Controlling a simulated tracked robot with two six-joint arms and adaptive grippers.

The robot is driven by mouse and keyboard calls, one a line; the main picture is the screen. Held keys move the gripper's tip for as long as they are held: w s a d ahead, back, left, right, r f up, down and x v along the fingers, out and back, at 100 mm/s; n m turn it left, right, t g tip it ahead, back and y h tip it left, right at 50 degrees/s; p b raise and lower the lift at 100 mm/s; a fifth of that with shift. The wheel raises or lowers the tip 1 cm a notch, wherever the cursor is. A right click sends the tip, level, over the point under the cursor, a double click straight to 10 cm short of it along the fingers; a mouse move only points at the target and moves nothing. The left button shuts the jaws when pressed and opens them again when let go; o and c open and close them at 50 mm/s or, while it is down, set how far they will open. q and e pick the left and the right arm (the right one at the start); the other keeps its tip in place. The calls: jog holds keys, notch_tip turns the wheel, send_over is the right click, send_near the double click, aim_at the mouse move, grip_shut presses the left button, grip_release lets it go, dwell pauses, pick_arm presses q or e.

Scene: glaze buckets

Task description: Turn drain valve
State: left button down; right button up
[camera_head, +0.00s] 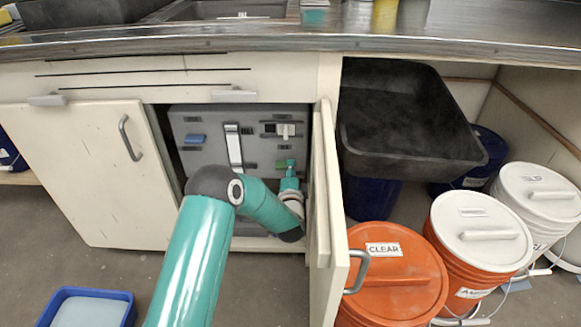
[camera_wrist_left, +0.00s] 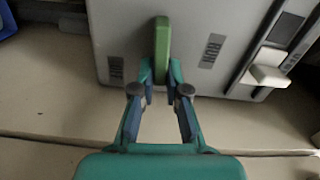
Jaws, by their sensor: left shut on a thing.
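A grey panel (camera_head: 205,165) stands inside the open cabinet under the counter. In the head view only a bit of green shows near my left gripper (camera_head: 290,170). In the left wrist view the fingertips of my left gripper (camera_wrist_left: 161,76) are shut on the near end of the green handle, one on each side. My right gripper is in neither view.
A white lever (camera_head: 234,147), a blue handle (camera_head: 194,139) and a white switch (camera_head: 284,131) sit on the same panel. The open cabinet door (camera_head: 328,215) stands close right of my left arm. An orange bucket (camera_head: 392,275) is beyond it. A blue tub (camera_head: 90,308) is on the floor.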

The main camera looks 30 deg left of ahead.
pick_arm(q)
jog(key=shift+d+f+m, duration=0.2)
jog(key=shift+d+m, duration=0.05)
jog(key=shift+m, duration=0.45)
jog(key=shift+f, duration=0.1)
jog(key=c, duration=1.2)
grip_release()
jog(key=shift+a, duration=0.1)
jog(key=v, duration=1.2)
jog(key=shift+s+a, duration=0.1)
